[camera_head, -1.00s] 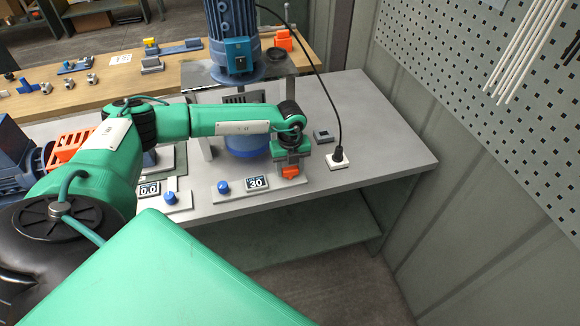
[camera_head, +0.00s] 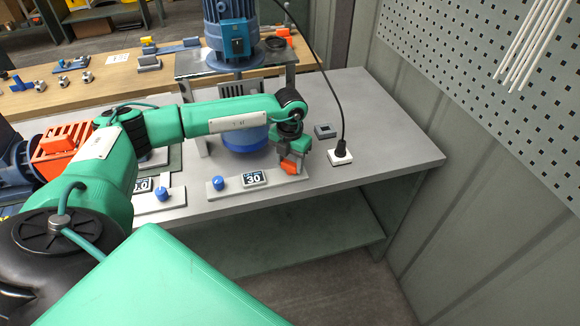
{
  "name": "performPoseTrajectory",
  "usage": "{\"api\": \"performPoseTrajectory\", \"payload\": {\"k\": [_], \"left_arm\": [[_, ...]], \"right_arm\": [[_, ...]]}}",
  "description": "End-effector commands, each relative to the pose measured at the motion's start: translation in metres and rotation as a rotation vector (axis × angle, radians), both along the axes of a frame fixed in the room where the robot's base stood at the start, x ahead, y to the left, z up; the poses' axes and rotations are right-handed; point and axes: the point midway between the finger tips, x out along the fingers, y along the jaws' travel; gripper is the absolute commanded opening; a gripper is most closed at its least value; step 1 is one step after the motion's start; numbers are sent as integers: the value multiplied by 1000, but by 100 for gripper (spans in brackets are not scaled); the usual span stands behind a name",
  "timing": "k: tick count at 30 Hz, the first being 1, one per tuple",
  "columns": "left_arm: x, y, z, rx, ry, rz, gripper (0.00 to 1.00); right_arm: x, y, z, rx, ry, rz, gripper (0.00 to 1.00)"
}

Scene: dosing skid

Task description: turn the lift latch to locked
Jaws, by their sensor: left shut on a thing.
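The lift latch shows as an orange piece (camera_head: 289,168) at the right end of the grey panel strip near the bench's front edge. My left gripper (camera_head: 291,160) points down from the wrist and is shut on it. The fingers cover most of the latch, and I cannot read any marking of its position. The same strip carries a blue knob (camera_head: 218,183) and a small display (camera_head: 253,178) reading 30. My right gripper is not in view.
A blue motor (camera_head: 231,32) stands on a plate behind my left forearm, above a blue round vessel (camera_head: 246,138). A black cable runs to a white socket (camera_head: 340,158) right of the gripper. The grey bench (camera_head: 390,130) is clear at its right end.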

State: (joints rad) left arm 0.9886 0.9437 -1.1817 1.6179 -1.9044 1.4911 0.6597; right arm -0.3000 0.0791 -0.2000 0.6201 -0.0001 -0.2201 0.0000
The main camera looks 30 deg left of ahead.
Motion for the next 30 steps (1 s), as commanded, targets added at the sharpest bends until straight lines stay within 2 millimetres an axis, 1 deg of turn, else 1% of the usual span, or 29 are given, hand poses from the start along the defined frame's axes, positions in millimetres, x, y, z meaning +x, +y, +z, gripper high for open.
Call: {"api": "performPoseTrajectory", "payload": {"k": [1,5,7,9,16,24,30], "left_arm": [[0,0,-4,-1,-2,-42,27],[0,0,-3,-1,-2,-165,27],[1,0,-4,0,-3,-232,27],[1,0,-3,0,-3,-298,27],[1,0,-2,1,-3,-497,27],[1,0,-1,0,-3,-663,27],[1,0,0,0,-3,-730,27]], "right_arm": [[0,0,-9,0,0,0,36],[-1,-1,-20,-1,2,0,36],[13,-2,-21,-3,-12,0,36],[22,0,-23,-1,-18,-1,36],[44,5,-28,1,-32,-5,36],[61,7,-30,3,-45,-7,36],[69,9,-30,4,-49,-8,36]]}}
